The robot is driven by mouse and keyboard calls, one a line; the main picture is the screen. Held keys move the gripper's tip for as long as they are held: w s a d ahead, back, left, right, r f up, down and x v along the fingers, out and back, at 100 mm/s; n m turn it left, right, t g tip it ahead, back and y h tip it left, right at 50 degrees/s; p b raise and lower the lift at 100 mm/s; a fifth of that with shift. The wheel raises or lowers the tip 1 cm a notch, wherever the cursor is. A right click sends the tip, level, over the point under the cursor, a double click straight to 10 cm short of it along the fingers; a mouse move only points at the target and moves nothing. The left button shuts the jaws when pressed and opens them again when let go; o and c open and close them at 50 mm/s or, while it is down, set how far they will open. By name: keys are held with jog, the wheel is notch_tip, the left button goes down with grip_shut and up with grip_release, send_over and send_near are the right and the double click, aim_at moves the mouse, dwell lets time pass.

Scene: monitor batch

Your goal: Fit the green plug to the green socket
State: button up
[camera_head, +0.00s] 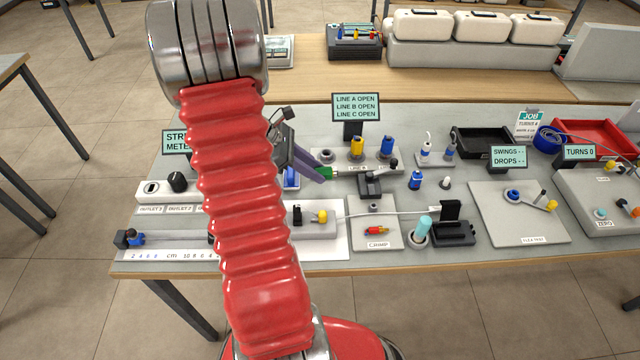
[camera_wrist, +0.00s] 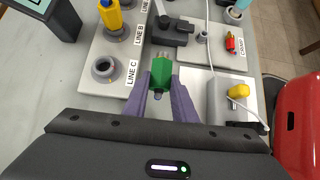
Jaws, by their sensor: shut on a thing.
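The green plug (camera_wrist: 161,74) is held between the two purple fingers of my gripper (camera_wrist: 161,90) in the wrist view. Its metal prongs point away from the palm, toward the top of the picture. The plug also shows small in the head view (camera_head: 326,172), at the tip of my gripper (camera_head: 316,172). An empty round socket (camera_wrist: 103,69) beside the LINE C label lies to the left of the plug, apart from it. This socket looks grey with a dark hole; I cannot make out green on it. It also shows in the head view (camera_head: 327,156).
A yellow plug (camera_head: 357,147) and a blue plug (camera_head: 386,146) stand upright in the neighbouring sockets. A black clamp-like fixture (camera_head: 370,183) is close to the held plug. The crimp board (camera_head: 375,236) and a yellow-knobbed block (camera_wrist: 238,91) lie nearby.

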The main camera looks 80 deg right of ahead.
jog(key=shift+r, duration=0.7)
jog(key=o, duration=0.4)
jog(key=c, duration=0.3)
jog(key=shift+c, duration=0.2)
